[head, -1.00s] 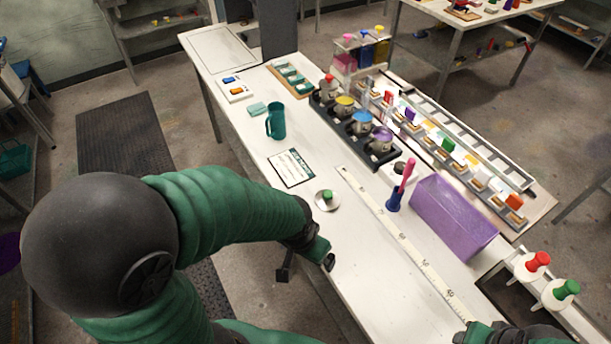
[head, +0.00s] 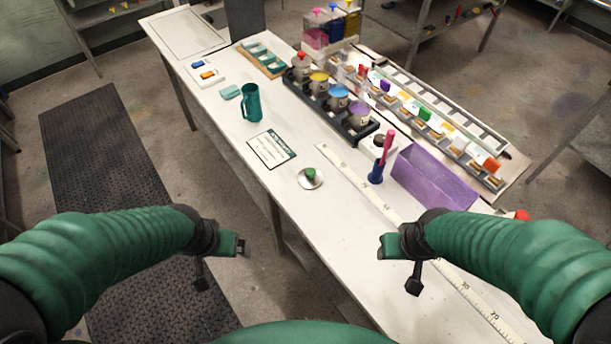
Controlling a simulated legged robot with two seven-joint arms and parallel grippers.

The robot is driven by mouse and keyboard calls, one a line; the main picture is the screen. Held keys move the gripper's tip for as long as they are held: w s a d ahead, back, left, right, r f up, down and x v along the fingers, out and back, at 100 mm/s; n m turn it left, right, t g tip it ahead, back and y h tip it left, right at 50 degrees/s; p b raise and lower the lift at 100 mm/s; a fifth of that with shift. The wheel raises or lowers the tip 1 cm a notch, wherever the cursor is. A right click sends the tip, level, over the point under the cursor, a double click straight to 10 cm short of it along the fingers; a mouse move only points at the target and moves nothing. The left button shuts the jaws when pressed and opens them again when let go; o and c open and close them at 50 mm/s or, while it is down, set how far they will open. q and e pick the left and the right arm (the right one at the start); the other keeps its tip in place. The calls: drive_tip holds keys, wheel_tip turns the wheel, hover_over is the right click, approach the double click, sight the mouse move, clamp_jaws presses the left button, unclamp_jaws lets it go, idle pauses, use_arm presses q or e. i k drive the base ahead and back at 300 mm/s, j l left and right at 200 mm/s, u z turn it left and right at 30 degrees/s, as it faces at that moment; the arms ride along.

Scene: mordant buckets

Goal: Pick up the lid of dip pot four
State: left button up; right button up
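A black rack (head: 352,134) on the white table holds a row of pots. The far pot has a lid with a red knob (head: 302,57). The yellow pot (head: 319,83), blue pot (head: 338,99) and purple pot (head: 358,115) show coloured open tops. A round pale lid with a green knob (head: 311,178) lies on the table in front of the rack. I cannot read which pot is number four. My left gripper (head: 221,265) is open and empty, left of the table's near edge. My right gripper (head: 400,266) is open and empty over the near table.
A teal jug (head: 251,103), a printed card (head: 272,149), a blue holder with a pink tool (head: 377,172) and a purple bin (head: 433,179) stand around. A long ruler (head: 362,186) lies on the table. The table is clear around the green-knobbed lid.

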sight(308, 178)
drive_tip(key=i+j+z, duration=0.3)
drive_tip(key=i+j, duration=0.2)
drive_tip(key=j, duration=0.15)
drive_tip(key=i+j+z, duration=0.15)
drive_tip(key=j, duration=0.2)
drive_tip(key=i+j+z, duration=0.15)
drive_tip(key=j, duration=0.25)
drive_tip(key=i, duration=0.1)
